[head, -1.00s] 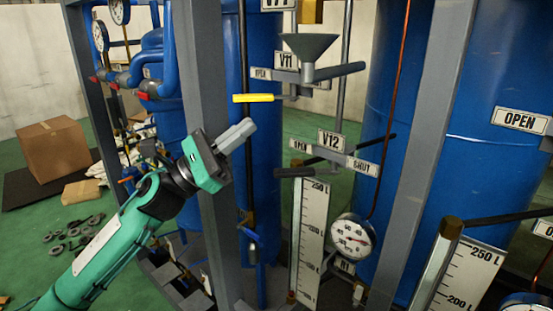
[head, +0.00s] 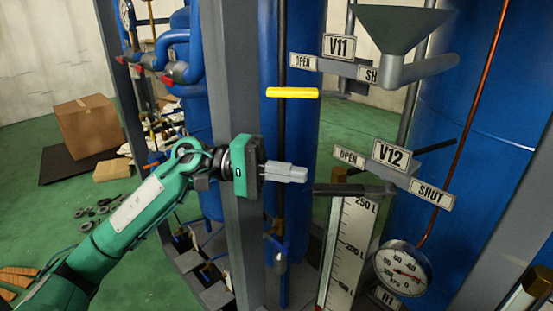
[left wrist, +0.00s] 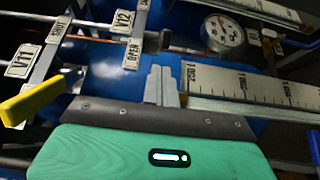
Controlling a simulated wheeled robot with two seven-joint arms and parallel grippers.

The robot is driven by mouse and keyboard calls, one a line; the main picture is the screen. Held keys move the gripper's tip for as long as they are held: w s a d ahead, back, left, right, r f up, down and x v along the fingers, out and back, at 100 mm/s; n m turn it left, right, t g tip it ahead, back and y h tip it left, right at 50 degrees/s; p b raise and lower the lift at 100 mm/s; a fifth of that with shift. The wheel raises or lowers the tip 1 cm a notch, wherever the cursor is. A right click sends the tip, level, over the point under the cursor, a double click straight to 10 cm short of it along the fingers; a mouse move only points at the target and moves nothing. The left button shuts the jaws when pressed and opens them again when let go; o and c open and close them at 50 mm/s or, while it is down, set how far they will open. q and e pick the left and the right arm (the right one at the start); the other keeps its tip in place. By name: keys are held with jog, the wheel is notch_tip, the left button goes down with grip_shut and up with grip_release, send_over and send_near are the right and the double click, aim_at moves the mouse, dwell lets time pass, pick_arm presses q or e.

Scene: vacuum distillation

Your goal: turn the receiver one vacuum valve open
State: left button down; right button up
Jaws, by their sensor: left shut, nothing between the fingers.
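The V12 valve sign (head: 391,156) stands above a dark lever (head: 350,189), with an OPEN plate (head: 349,157) on the left and a SHUT plate (head: 432,193) on the right. The lever reaches left, below the OPEN plate. My left gripper (head: 304,173) is shut and empty, just left of the lever's free end; contact cannot be told. In the left wrist view its closed fingers (left wrist: 162,85) point toward the V12 sign (left wrist: 124,18). The V11 sign (head: 339,47) is higher up, with a yellow handle (head: 292,93) to its lower left. Which sign is receiver one's vacuum valve cannot be told.
A grey post (head: 237,80) stands behind my left wrist. A level scale (head: 349,245) and a round gauge (head: 403,268) are below the lever. A grey funnel (head: 402,28) is at the upper right. A blue tank (head: 470,90) fills the right background.

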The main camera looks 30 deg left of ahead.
pick_arm(q)
jog(key=p+x, duration=0.2)
jog(key=x, duration=0.3)
pick_arm(e)
jog(key=r, duration=0.2)
jog(key=w+r, duration=0.1)
jog(key=shift+a, duration=0.3)
jog(key=shift+a, duration=0.1)
